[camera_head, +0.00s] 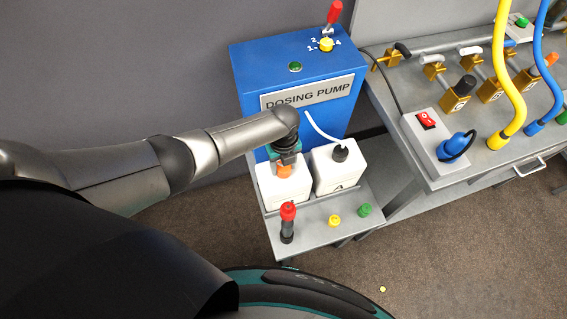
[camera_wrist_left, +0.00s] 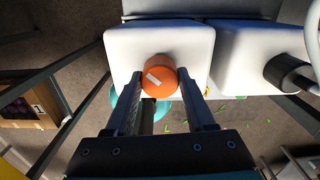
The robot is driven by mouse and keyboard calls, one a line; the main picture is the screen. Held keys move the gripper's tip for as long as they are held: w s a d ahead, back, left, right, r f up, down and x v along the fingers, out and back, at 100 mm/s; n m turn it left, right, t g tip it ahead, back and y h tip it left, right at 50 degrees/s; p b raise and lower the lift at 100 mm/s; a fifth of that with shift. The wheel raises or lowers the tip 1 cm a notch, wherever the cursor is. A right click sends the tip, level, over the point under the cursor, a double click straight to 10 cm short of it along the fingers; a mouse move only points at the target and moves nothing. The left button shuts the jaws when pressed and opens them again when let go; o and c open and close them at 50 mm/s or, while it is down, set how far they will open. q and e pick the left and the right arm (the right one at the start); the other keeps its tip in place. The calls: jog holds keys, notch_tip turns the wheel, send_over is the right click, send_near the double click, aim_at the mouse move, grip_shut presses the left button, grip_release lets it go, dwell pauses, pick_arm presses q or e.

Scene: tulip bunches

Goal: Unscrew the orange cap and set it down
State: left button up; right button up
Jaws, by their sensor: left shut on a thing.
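The orange cap (camera_head: 285,170) is at the top of the left white canister (camera_head: 267,191), below my left gripper (camera_head: 287,163) in the head view. In the left wrist view, the orange cap (camera_wrist_left: 159,76) with a pale mark sits between the two fingers of my left gripper (camera_wrist_left: 160,85). The fingers are shut on it. The white canister (camera_wrist_left: 130,45) is right behind the cap. I cannot tell whether the cap is still seated on the neck. My right gripper is not in view.
A second white canister (camera_head: 338,166) with a black cap and tube stands to the right. The blue dosing pump (camera_head: 245,80) is behind. A red-topped tool (camera_head: 288,222), yellow knob (camera_head: 334,220) and green knob (camera_head: 365,210) are on the grey shelf (camera_head: 312,231), with bare room between them.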

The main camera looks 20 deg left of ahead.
pick_arm(q)
jog(key=shift+a, duration=0.15)
jog(key=n+p, duration=0.1)
jog(key=n, duration=0.2)
jog(key=shift+r, duration=0.15)
jog(key=shift+w+n, duration=0.1)
jog(key=shift+n, duration=1)
jog(key=n+p, duration=0.1)
jog(key=n, duration=0.1)
jog(key=shift+n, duration=0.3)
jog(key=shift+r+p, duration=0.9)
jog(key=shift+r, duration=0.1)
